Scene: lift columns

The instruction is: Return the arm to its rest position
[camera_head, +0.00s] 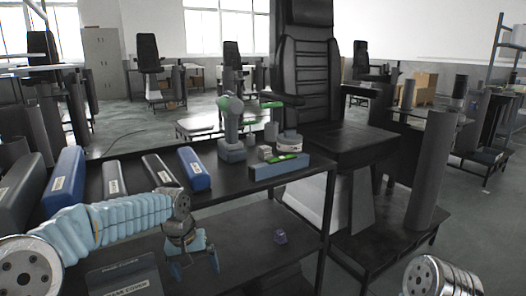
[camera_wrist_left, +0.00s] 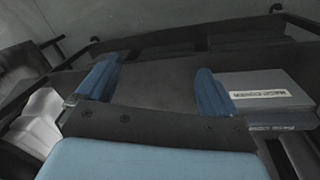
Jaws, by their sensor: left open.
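My left arm comes in from the left in the head view, in a pale blue sleeve. My left gripper (camera_head: 196,268) points down over the lower dark shelf, with its two blue fingers apart and nothing between them. In the left wrist view the open fingers (camera_wrist_left: 155,88) also show, with bare dark surface between them. Of my right arm, only a round metal end part shows at the bottom right of the head view. The right gripper is out of view.
A dark table (camera_head: 128,182) carries blue and grey column covers (camera_head: 193,168). A small purple part (camera_head: 280,237) lies on the lower shelf. A labelled grey box (camera_head: 124,276) is near my left gripper; a labelled box (camera_wrist_left: 264,92) shows in the wrist view. A grey column (camera_head: 430,170) stands right.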

